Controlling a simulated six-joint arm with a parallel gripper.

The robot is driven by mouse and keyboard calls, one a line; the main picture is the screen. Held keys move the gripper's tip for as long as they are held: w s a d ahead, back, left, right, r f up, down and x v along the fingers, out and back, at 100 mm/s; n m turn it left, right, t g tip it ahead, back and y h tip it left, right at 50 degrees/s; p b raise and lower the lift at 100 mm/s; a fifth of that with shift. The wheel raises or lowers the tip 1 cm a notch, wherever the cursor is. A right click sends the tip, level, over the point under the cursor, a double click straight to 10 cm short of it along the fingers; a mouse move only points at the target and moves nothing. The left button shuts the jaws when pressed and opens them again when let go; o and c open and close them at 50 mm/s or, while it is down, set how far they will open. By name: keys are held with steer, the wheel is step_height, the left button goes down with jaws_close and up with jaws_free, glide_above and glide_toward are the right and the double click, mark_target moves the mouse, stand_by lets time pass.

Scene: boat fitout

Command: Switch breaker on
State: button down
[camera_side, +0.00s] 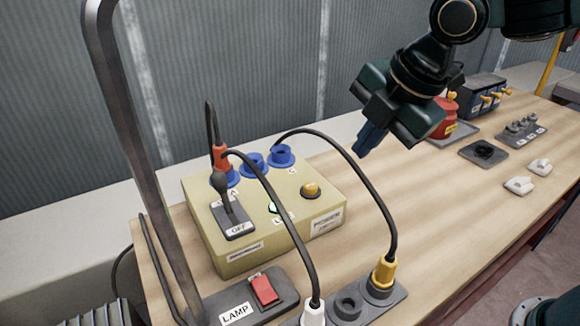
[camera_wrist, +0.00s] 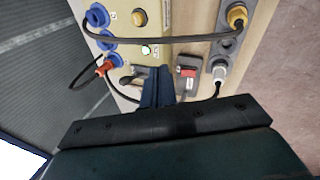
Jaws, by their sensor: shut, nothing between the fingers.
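A lever switch (camera_side: 228,208) with a dark round knob stands on the left of a yellow box (camera_side: 225,258). Its front plate label reads OFF; the label behind is partly hidden by the lever. The lever stands up from its slot, its knob toward the far side. In the wrist view the lever (camera_wrist: 130,82) is just left of my fingers, partly hidden. My gripper (camera_side: 369,140) is shut and empty, in the air above and right of the box. Its blue fingers (camera_wrist: 157,86) point toward the box in the wrist view.
The box carries blue sockets (camera_side: 281,155), an amber button (camera_side: 310,190) and a pale green lamp (camera_side: 274,207). An orange plug (camera_side: 220,157) and looping black cables rise around it. A red LAMP rocker (camera_side: 264,290) and a socket strip (camera_side: 347,306) lie in front. A metal post stands left.

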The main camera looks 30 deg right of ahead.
steer(key=shift+s+d+r+m, duration=0.15)
steer(key=shift+s+d+m, duration=0.2)
steer(key=shift+d+m, duration=0.3)
steer(key=shift+s+d+r+m, duration=0.15)
steer(key=shift+s+d+m, duration=0.25)
steer(key=shift+d, duration=0.45)
steer(key=s+d+f+m+t+h, duration=0.1)
steer(key=s+d+f+m, duration=0.1)
steer(key=s+d+m, duration=1.2)
steer(key=shift+s+d+m, duration=0.3)
steer(key=shift+s+m, duration=0.45)
steer(key=shift+m, duration=1.2)
